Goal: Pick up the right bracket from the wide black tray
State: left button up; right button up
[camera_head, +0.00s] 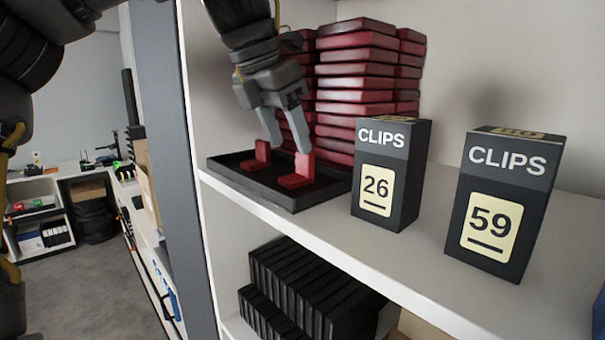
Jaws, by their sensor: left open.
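The wide black tray (255,194) lies on the white shelf near its left end. Two red L-shaped brackets are in it. The left bracket (257,158) stands near the tray's back left. The right bracket (297,180) stands nearer the tray's right side, with its upright part pointing up. My left gripper (288,145) reaches down from above, open. One fingertip is at the right bracket's upright part and the other is to its left, above the tray; I cannot tell whether they touch it. My right gripper is not in view.
Stacks of red boxes (358,82) stand right behind the tray. Two dark CLIPS boxes, marked 26 (390,175) and 59 (502,205), stand to the right. The white shelf (400,262) is bare in front of them.

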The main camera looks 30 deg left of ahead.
aim_at(300, 164)
pick_arm(q)
jog(key=shift+s+d+f, duration=0.1)
jog(key=shift+d, duration=0.05)
jog(key=x, duration=0.4)
jog(key=shift+d, duration=0.35)
jog(key=shift+w+f, duration=0.2)
jog(key=shift+f, duration=0.1)
jog(key=shift+a, duration=0.1)
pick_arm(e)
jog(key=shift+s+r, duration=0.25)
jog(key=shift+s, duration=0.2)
pick_arm(q)
jog(key=shift+s+r, duration=0.1)
jog(key=shift+s, duration=0.1)
jog(key=shift+c, duration=0.6)
jog(key=shift+s, duration=0.1)
jog(key=c, duration=0.9)
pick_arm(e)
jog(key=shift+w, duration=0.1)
